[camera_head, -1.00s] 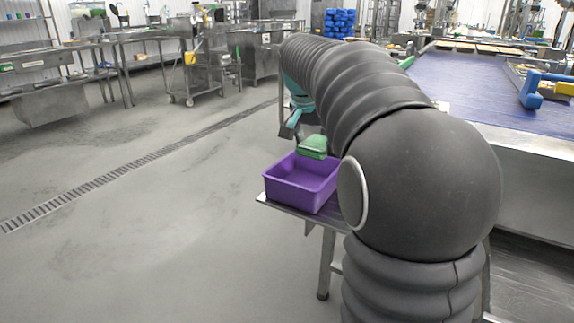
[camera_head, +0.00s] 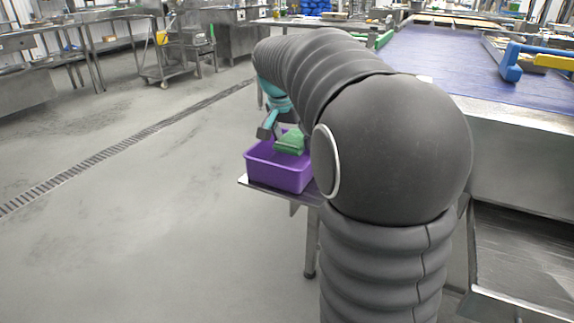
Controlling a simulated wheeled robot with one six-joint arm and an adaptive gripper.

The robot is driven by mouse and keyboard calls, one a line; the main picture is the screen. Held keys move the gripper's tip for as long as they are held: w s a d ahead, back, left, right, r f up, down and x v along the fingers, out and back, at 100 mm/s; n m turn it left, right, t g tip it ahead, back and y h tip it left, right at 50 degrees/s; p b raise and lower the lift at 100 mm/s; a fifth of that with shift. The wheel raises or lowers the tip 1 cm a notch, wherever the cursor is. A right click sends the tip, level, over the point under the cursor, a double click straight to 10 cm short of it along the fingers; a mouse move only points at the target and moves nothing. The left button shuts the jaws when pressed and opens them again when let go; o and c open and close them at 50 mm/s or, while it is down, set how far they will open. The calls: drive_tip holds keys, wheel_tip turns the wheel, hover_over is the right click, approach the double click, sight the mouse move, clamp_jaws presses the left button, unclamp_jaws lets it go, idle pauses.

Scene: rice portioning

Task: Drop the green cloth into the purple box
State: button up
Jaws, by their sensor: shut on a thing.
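The green cloth (camera_head: 290,143) hangs from my gripper (camera_head: 284,131) over the purple box. It looks like a small folded pad, and its lower part is at about the height of the box's rim. The purple box (camera_head: 277,174) is an open rectangular bin on the end of a metal side table, left of my arm. My gripper is shut on the cloth; its fingertips are small and partly hidden by the cloth and my dark arm. My arm hides the right end of the box.
The metal side table (camera_head: 252,184) carries the box near its left edge. A purple conveyor belt (camera_head: 440,58) runs along the right, with a blue and yellow tool (camera_head: 512,62) on it. The floor to the left is clear, crossed by a drain (camera_head: 120,145).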

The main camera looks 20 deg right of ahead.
drive_tip(key=o, duration=1.2)
drive_tip(key=v, duration=1.2)
